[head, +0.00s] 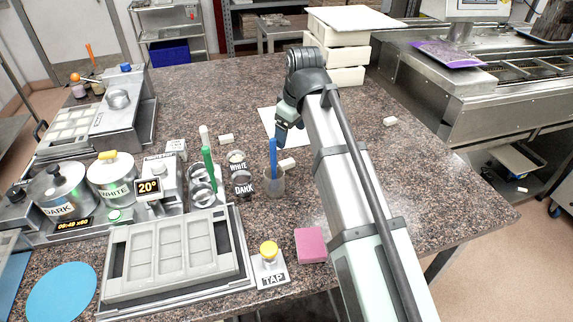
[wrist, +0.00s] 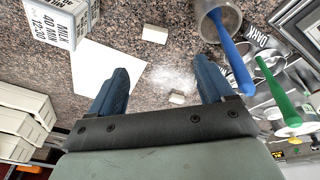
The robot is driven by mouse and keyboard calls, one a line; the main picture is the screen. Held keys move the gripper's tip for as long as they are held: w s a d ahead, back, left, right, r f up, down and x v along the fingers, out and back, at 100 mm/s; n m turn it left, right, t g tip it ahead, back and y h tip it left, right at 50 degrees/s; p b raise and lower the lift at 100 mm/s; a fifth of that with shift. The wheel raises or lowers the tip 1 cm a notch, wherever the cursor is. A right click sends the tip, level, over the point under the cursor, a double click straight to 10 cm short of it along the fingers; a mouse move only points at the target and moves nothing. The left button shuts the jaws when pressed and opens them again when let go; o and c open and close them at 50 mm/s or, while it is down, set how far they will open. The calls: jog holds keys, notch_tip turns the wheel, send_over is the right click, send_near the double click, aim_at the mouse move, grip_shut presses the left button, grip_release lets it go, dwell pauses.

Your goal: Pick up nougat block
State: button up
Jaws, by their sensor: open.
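Small cream blocks that look like nougat lie on the speckled counter. In the head view one block (head: 287,163) lies beside the clear cup, another (head: 226,139) lies left of my gripper, and a third (head: 390,121) lies right of my arm. My gripper (head: 280,142) is above the counter near the white sheet. In the wrist view my gripper (wrist: 163,68) is open and empty, its blue fingers wide apart. One cream block (wrist: 177,98) shows between the fingers, near the gripper's body edge. Another (wrist: 155,34) lies beyond the fingertips.
A clear cup (head: 273,184) holds a blue spatula. A white sheet (wrist: 92,68) lies left of the fingers. A printed box (wrist: 58,22) stands at the upper left of the wrist view. Chocolate pots and a mould tray (head: 170,255) fill the head view's left. White powder dusts the counter.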

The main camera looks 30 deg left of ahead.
jog(key=m, duration=0.5)
send_over(286, 162)
jog(key=s, duration=0.1)
jog(key=f, duration=0.5)
jog(key=d+f, duration=0.1)
jog(key=f, duration=0.2)
jog(key=shift+s, duration=0.15)
jog(key=shift+d+x, duration=0.15)
jog(key=shift+x, duration=0.9)
jog(key=shift+d+x, duration=0.15)
jog(key=shift+x, duration=0.9)
jog(key=shift+w+a+f, duration=0.15)
jog(key=shift+w+f, duration=0.1)
jog(key=shift+f, duration=0.35)
jog(key=shift+c, duration=0.2)
jog(key=c, duration=1.1)
